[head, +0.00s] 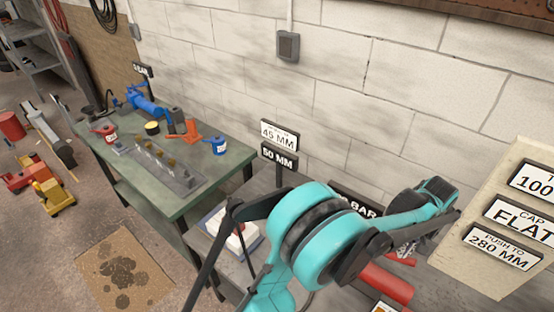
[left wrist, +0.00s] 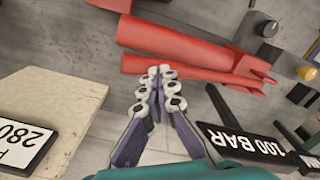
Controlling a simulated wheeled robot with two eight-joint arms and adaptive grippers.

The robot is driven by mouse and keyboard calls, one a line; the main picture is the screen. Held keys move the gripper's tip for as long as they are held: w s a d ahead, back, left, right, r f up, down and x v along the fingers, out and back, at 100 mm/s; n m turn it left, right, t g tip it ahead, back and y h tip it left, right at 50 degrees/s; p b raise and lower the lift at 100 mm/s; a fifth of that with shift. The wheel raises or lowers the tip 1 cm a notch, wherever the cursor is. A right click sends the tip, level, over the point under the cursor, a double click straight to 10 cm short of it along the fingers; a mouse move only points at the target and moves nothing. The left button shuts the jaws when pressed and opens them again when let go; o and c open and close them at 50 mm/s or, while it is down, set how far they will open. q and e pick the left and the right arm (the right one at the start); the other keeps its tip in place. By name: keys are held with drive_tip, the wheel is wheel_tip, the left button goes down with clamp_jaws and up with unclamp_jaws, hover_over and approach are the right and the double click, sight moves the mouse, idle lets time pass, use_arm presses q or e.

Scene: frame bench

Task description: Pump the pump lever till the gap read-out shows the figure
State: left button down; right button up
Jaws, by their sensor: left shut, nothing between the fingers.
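Red pump parts (head: 385,283) lie low in the head view, partly behind my left arm. In the left wrist view a thick red bar (left wrist: 175,40) runs above a thinner red bar (left wrist: 200,75); I cannot tell which is the pump lever. My left gripper (head: 405,250) is shut and empty; in the left wrist view its fingertips (left wrist: 160,72) are at the thinner bar, and contact is unclear. A white 45 MM plate (head: 280,135) stands above a black 50 MM plate (head: 279,156). A 100 BAR plate (left wrist: 245,143) is by the gripper. My right gripper is out of view.
A pale block (head: 490,265) with plates reading FLAT and PUSH TO 280 MM stands at the right. A green bench (head: 225,165) with blue and orange tools is at the left. A block wall (head: 335,85) closes the back. Toys lie on the floor at far left.

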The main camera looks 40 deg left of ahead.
use_arm(q)
drive_tip(key=shift+r+p, duration=1.75)
drive_tip(key=shift+r, duration=0.85)
drive_tip(key=shift+f, duration=0.1)
